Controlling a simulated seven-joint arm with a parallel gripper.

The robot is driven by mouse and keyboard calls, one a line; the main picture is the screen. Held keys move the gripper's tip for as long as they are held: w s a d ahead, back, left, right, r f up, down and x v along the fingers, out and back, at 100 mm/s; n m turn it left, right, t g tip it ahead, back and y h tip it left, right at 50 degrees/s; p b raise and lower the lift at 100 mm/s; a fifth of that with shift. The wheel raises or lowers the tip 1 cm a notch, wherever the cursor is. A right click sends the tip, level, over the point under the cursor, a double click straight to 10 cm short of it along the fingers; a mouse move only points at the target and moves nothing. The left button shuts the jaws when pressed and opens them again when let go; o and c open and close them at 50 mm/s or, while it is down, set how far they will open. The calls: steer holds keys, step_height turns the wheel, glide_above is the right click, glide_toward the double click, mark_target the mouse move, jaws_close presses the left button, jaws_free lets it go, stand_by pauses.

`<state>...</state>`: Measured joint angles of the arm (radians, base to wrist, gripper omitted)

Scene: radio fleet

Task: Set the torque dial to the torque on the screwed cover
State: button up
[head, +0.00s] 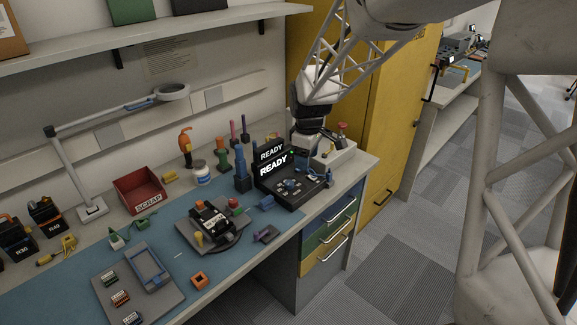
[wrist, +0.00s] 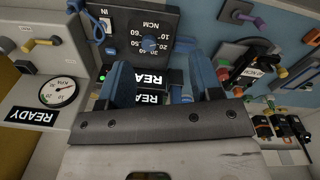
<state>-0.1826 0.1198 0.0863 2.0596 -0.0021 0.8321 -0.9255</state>
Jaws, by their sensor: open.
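The torque dial (wrist: 149,43) is a small blue knob on a dark panel (wrist: 112,22) marked NCM, with numbers from 10 to 60 around it. Its exact setting is too small to read surely. In the head view the panel is the top of a black tester (head: 296,190) with READY screens. My gripper (wrist: 160,72) has two blue fingers spread apart and empty, with the dial beyond them; in the head view it is over the tester's right side.
A red SCRAP bin (head: 137,190), a lamp (head: 92,207) and several upright tools stand toward the back. A grey tray (head: 110,296) with labelled parts is at the front left. A gauge (wrist: 58,92) is left in the wrist view. A yellow cabinet (head: 385,130) stands behind my arm.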

mark_target(289, 182)
steer(key=w+a+f+n, duration=0.1)
steer(key=w+f, duration=0.1)
steer(key=w+a+f+n, duration=0.1)
steer(key=w+a+f, duration=0.1)
steer(key=f, duration=0.1)
steer(key=w+a+f+n, duration=0.1)
steer(key=w+a+f, duration=0.1)
steer(key=w, duration=0.1)
steer(key=shift+w+f+g, duration=0.1)
steer(key=shift+f+g, duration=0.1)
steer(key=shift+g, duration=0.1)
steer(key=shift+f, duration=3.9)
steer(key=c, duration=0.9)
